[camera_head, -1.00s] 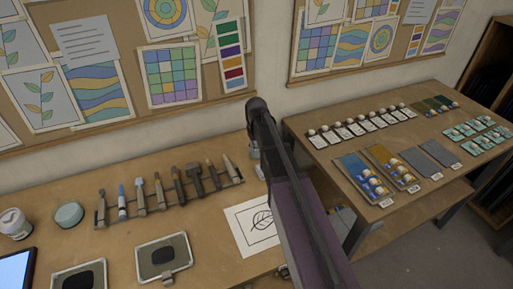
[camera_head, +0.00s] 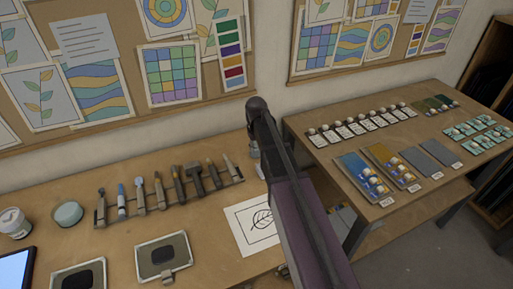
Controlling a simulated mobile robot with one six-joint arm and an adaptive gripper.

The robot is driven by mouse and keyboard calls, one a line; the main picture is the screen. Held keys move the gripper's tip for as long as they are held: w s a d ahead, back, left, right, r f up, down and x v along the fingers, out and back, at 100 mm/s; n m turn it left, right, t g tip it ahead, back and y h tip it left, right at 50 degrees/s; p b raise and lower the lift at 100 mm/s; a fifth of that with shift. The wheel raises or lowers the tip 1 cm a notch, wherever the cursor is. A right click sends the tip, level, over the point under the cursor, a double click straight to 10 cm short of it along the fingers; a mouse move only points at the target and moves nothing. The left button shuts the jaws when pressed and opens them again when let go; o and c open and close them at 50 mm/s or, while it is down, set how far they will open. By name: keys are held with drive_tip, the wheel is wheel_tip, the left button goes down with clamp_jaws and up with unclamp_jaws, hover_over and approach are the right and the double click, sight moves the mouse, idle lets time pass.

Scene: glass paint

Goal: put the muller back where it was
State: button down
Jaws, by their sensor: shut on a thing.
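No muller can be made out for certain. My dark arm (camera_head: 298,215) crosses the middle of the view and hides what is behind it. My gripper is not visible, so I cannot see what it holds. A small greyish thing (camera_head: 253,146) shows just left of the arm's upper end, mostly covered. I cannot tell what it is. A rack (camera_head: 170,212) with several upright tools stands on the left table (camera_head: 120,240).
A white sheet with a leaf drawing (camera_head: 252,226) lies left of the arm. Two framed plates (camera_head: 163,256), a pale round pot (camera_head: 68,213) and a white jar (camera_head: 13,222) are on the left table. The right table (camera_head: 318,152) holds glass panels (camera_head: 432,161) and rows of small items.

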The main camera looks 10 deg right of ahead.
drive_tip(key=shift+f, duration=0.2)
idle(0.3)
drive_tip(key=shift+c, duration=1.8)
unclamp_jaws()
drive_tip(key=shift+r, duration=0.1)
